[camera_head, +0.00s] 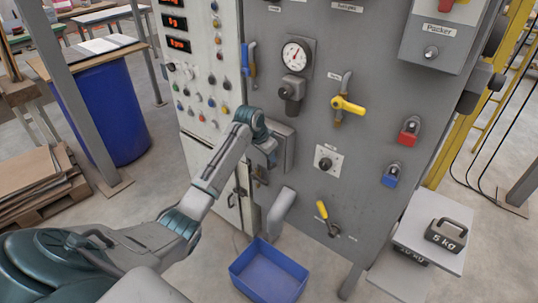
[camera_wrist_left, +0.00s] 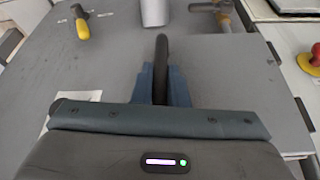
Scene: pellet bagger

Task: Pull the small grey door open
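The small grey door (camera_head: 285,142) is on the front of the big grey machine panel, left of its middle. In the left wrist view its grey face (camera_wrist_left: 235,75) spreads behind the fingers, with dark hinge-like pieces along its right edge. A dark bar handle (camera_wrist_left: 162,50) stands up from it. My left gripper (camera_head: 268,150) is at the door and partly covers it. In the left wrist view its two blue-grey fingers (camera_wrist_left: 161,88) lie close against both sides of the handle, shut on it. I see no clear gap at the door's edge. My right gripper is out of view.
A grey chute (camera_head: 281,210) and a blue bin (camera_head: 268,272) are below the door. A yellow-handled valve (camera_head: 348,105), a gauge (camera_head: 296,54) and a yellow lever (camera_head: 322,211) are nearby on the panel. A weight (camera_head: 446,235) rests on a shelf at right.

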